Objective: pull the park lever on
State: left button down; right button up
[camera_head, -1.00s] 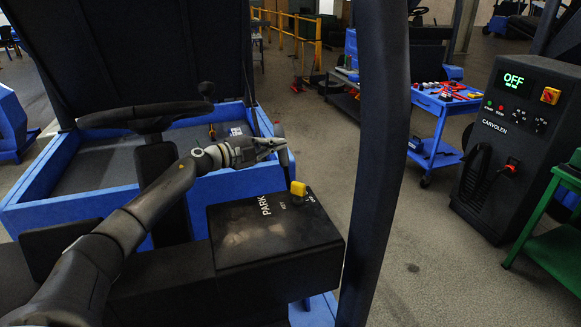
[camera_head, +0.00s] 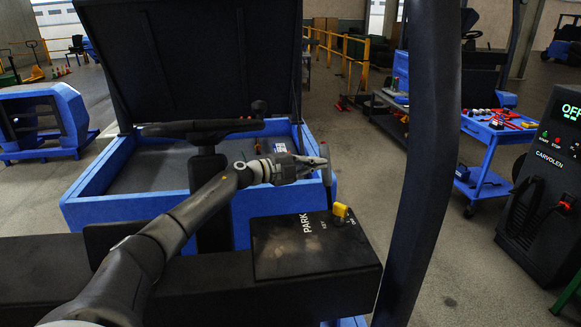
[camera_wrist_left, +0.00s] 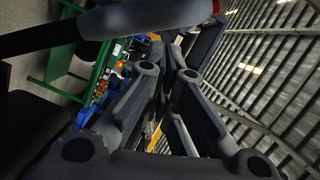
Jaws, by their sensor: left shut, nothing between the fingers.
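The park lever (camera_head: 327,188) is a thin dark stick rising nearly upright from a black console (camera_head: 310,258) marked PARK. A yellow piece (camera_head: 340,210) sits at its foot. My left gripper (camera_head: 318,164) reaches in from the left, shut and empty. Its fingertips are at the upper part of the lever; whether they touch it I cannot tell. In the left wrist view its fingers (camera_wrist_left: 165,90) point away from the camera, and a thick dark bar crosses the top left; I cannot tell what it is. My right gripper is not in view.
A steering wheel (camera_head: 213,128) stands left of the console, before a blue-rimmed bay (camera_head: 90,195) with a raised dark lid. A dark post (camera_head: 420,150) rises close to the console's right. Farther right are a blue cart (camera_head: 490,140) and a black cabinet (camera_head: 540,190) showing OFF.

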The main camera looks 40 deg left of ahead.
pick_arm(q)
jog(key=r+b+v, duration=0.1)
jog(key=b+v, duration=0.4)
jog(key=v, duration=0.5)
jog(key=shift+s+r, duration=0.3)
jog(key=shift+s, duration=0.1)
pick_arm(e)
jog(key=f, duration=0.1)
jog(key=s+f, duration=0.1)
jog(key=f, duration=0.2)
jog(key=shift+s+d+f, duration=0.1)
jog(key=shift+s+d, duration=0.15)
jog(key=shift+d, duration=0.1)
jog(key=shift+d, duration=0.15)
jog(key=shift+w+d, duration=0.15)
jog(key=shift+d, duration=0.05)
